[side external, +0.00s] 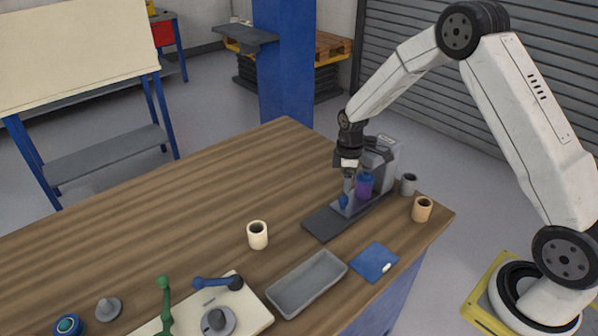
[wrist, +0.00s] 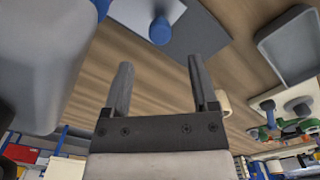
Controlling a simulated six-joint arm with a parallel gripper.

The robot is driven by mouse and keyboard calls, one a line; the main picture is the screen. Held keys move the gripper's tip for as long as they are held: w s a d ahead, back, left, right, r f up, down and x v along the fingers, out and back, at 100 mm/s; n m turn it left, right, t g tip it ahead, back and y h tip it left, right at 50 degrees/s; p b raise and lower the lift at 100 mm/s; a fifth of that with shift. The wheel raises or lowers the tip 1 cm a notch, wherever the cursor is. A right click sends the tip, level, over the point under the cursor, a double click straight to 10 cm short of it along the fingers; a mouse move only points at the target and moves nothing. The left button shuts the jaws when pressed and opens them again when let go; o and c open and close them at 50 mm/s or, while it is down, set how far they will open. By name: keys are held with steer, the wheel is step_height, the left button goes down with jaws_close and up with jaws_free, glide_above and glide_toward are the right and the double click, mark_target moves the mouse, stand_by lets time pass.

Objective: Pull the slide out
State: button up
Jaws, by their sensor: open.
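The slide (side external: 348,209) appears as a small light-grey piece with a blue knob (side external: 343,201) on its front, over a dark flat plate (side external: 322,223). In the wrist view the knob (wrist: 160,31) lies beyond the fingertips, with the pale slide (wrist: 128,14) behind it. A grey machine body (side external: 386,155) with a purple-blue roller (side external: 364,185) stands behind the slide. My gripper (side external: 349,181) is just above the knob; its fingers (wrist: 158,74) are apart with nothing between them. Any contact with the knob cannot be made out.
A grey cup (side external: 409,185) and a tan cup (side external: 422,209) stand right of the machine. A cream cup (side external: 257,235), grey tray (side external: 307,283) and blue pad (side external: 374,262) are in front.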

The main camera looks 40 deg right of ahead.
mark_target(344, 198)
steer(key=shift+f, duration=3.3)
jaws_close()
